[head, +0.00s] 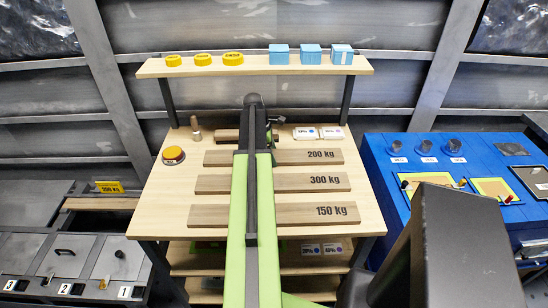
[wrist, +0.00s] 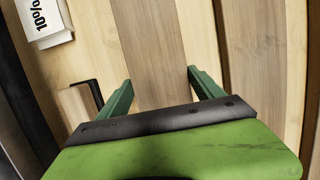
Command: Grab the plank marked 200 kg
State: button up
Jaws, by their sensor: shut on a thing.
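The brown plank marked 200 kg (head: 320,156) lies across the wooden workbench (head: 165,205), the farthest of three planks. In the wrist view, my gripper (wrist: 159,76) has its green fingers on either side of a brown plank (wrist: 155,40). From the layout this is the 200 kg plank, though its label is out of the wrist view. The gripper is shut on it across its width. The plank appears to rest on the bench. In the head view my arm hides its middle and most of the gripper.
Planks marked 300 kg (head: 323,180) and 150 kg (head: 325,211) lie nearer. Behind are a brown block (head: 227,135) and white cards (head: 305,133). An orange button (head: 173,155) is at left. The shelf (head: 255,66) holds yellow discs and blue boxes.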

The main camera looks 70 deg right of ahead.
jog(key=shift+r+p, duration=0.55)
jog(key=shift+p, duration=0.05)
notch_tip(320, 180, up, 4)
jog(key=p, duration=0.3)
jog(key=shift+f+p, duration=0.15)
jog(key=shift+p, duration=0.15)
jog(key=s+r+p, duration=0.2)
jog(key=s, duration=0.2)
jog(key=s+a+r+p, duration=0.1)
jog(key=s+r+p, duration=0.1)
jog(key=s, duration=0.1)
jog(key=s+r+p, duration=0.2)
jog(key=s, duration=0.2)
jog(key=shift+s+a+r, duration=0.1)
jog(key=shift+s+a, duration=0.15)
jog(key=shift+s, duration=0.05)
